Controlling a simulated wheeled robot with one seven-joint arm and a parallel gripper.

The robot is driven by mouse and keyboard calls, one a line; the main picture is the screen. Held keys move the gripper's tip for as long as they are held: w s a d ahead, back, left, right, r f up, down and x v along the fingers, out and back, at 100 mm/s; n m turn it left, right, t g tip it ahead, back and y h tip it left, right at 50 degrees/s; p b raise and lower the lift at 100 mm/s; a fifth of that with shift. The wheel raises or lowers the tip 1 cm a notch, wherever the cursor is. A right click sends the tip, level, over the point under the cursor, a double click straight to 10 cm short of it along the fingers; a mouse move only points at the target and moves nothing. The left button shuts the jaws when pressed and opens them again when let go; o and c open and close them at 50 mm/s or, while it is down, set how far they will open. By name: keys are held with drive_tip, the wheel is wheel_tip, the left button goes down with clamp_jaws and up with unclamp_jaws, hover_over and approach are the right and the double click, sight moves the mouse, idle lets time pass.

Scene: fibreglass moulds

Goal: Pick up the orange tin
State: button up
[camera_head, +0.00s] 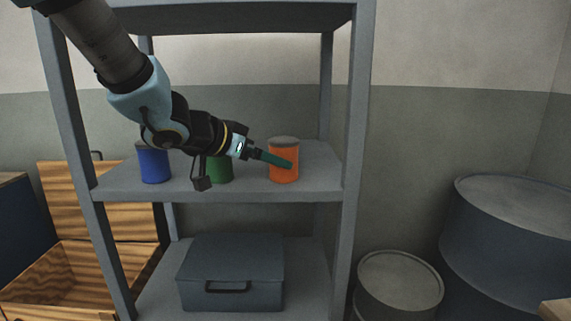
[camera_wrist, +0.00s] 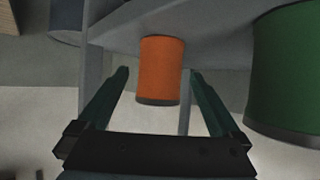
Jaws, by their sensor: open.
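The orange tin (camera_head: 284,174) stands upright with a grey lid on the middle shelf, toward its right side. My gripper (camera_head: 288,163) points right, and its green fingers cross in front of the tin in the head view. In the wrist view, which looks upside down, the orange tin (camera_wrist: 160,66) shows in the gap between the two spread fingers of my gripper (camera_wrist: 160,74). There is a visible gap on each side of the tin. I cannot tell how far the fingertips reach along it.
A green tin (camera_head: 220,170) stands left of the orange one, partly behind my wrist; it is large at the right in the wrist view (camera_wrist: 290,70). A blue tin (camera_head: 154,165) stands further left. Shelf posts (camera_head: 357,110) and the upper shelf (camera_head: 230,17) frame the space.

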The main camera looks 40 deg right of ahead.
drive_tip(key=shift+x, duration=3.15)
drive_tip(key=c, duration=1.4)
